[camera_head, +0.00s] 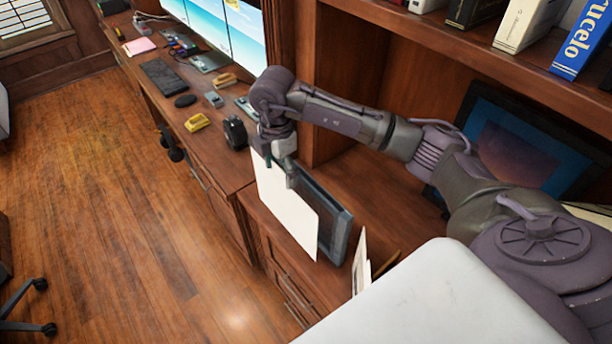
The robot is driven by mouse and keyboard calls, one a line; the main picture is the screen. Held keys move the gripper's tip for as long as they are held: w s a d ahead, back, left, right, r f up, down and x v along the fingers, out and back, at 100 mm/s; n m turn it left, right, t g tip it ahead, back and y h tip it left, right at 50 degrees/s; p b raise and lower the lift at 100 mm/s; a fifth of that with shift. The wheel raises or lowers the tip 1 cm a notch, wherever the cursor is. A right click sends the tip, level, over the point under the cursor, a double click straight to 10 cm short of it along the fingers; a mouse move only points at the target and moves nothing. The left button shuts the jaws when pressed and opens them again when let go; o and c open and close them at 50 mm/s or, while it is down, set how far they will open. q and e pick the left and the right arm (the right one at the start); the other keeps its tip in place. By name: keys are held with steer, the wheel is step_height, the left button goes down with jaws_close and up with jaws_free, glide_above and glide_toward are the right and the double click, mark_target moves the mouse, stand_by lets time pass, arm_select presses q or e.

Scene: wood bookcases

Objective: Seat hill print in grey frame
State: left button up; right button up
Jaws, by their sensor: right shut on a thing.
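A thin print (284,206), showing a blank cream face, hangs tilted from my right gripper (288,176). Any picture on its other side is hidden. The right gripper is shut on its upper edge. Right behind the print, a grey frame (338,238) stands tilted on the cabinet top; the print covers much of it. I cannot tell whether print and frame touch. My left gripper is not in view.
A pale card (360,264) stands right of the frame. A larger dark frame (528,142) leans at the back of the bookcase below a shelf of books (585,40).

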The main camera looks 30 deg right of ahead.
steer(key=d+f+b, duration=0.3)
steer(key=d+f, duration=0.1)
steer(key=d, duration=0.3)
steer(key=shift+w+d+f+b, duration=0.25)
steer(key=shift+w+b, duration=0.1)
steer(key=shift+f, duration=0.15)
steer(key=o, duration=1.1)
steer(key=shift+o, duration=0.2)
steer(key=shift+a, duration=0.1)
